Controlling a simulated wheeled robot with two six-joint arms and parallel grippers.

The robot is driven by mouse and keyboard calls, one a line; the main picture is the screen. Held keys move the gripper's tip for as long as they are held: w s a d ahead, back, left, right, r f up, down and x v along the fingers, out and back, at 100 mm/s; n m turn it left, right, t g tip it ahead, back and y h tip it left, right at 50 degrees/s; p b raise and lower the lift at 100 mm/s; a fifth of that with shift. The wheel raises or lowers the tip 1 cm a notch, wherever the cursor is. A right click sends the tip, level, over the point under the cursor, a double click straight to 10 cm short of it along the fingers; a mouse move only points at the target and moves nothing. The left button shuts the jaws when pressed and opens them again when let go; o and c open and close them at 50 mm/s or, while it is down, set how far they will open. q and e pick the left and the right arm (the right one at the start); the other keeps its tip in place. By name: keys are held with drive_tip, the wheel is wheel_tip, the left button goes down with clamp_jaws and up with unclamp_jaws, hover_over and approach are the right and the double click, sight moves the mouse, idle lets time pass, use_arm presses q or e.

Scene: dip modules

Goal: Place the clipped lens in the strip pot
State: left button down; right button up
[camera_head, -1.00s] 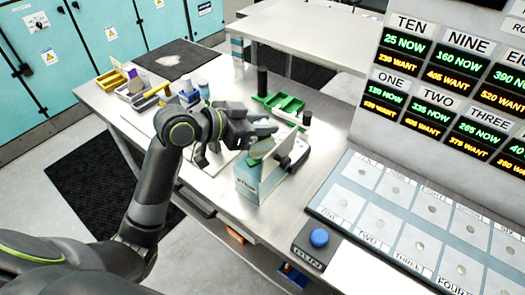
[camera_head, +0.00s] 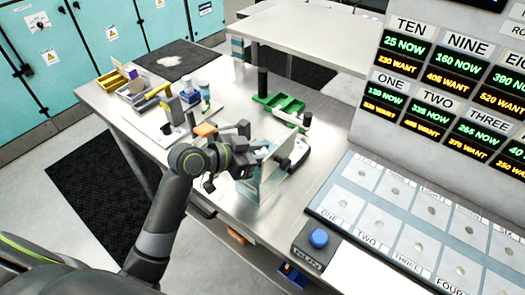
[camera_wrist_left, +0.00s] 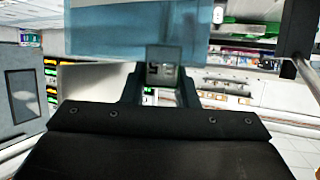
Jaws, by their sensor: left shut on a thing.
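A pale blue and white box (camera_head: 268,180), which looks like the strip pot, stands at the table's front edge in the head view. My left gripper (camera_head: 262,153) is at its upper left side, partly covering it. In the left wrist view, the left fingers (camera_wrist_left: 163,80) are shut on a small grey square piece (camera_wrist_left: 163,68), perhaps the clip of the lens. The lens itself I cannot make out. A see-through blue panel (camera_wrist_left: 120,32), probably the pot's wall, spans the top of that view, close to the fingers. Whether they touch I cannot tell. My right gripper is out of view.
A black device (camera_head: 298,152) stands just right of the pot. A green tray (camera_head: 280,104) and a black cylinder (camera_head: 262,80) are behind. An orange piece (camera_head: 205,130) and small containers lie left. A blue button (camera_head: 319,238) and a sloped labelled panel (camera_head: 420,225) are at the right.

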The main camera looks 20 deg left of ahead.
use_arm(q)
drive_tip(key=c, duration=1.4)
unclamp_jaws()
drive_tip(key=shift+r, duration=0.15)
drive_tip(key=shift+s+a, duration=0.2)
drive_tip(key=b+v, duration=0.1)
drive_tip(key=v, duration=1)
drive_tip(key=shift+r, duration=0.25)
drive_tip(key=shift+s+a, duration=0.1)
